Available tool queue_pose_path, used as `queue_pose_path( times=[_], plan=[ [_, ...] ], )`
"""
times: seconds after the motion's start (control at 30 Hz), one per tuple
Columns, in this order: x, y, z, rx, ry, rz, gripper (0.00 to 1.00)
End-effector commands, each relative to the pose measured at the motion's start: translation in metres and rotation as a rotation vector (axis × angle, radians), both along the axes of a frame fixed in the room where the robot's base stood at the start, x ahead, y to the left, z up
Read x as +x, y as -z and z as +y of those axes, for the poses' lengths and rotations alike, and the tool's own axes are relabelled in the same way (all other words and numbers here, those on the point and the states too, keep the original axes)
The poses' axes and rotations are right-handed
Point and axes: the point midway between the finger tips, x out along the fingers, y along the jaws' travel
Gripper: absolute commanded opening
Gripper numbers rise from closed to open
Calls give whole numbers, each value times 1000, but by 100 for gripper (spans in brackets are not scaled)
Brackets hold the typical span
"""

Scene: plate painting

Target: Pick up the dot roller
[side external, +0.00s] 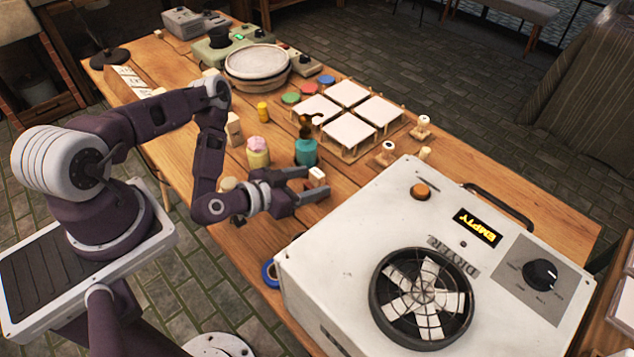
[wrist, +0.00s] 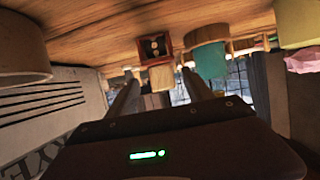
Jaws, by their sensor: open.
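My gripper (side external: 314,184) is open and held low near the table's front edge, beside the white dryer. A small cream block-like piece (side external: 317,174) shows at its fingertips in the side view. In the wrist view, a cream piece (wrist: 161,77) shows between the two spread fingers (wrist: 160,88), below a red-brown block with a dark face (wrist: 155,46). Whether either is the dot roller, I cannot tell. Small wooden tools stand beyond the dryer: one with a dark face (side external: 385,153), one with a pale top (side external: 423,127) and a plain pale one (side external: 425,153).
The large dryer (side external: 320,245), its display reading EMPTY, stands close on the right. A teal jar (side external: 306,152) and a yellow jar with a pink top (side external: 258,152) stand just behind my gripper. White tiles (side external: 348,132) on wooden racks lie farther back.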

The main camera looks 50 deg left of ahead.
Motion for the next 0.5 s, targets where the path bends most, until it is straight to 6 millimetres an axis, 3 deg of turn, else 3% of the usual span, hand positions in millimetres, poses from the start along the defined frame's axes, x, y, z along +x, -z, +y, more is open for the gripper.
queue_pose_path(
  times=[0.3,0.5],
  plan=[
    [49,12,2,-1,-4,-7,60],
    [57,16,1,-1,-3,-3,60]
  ],
)
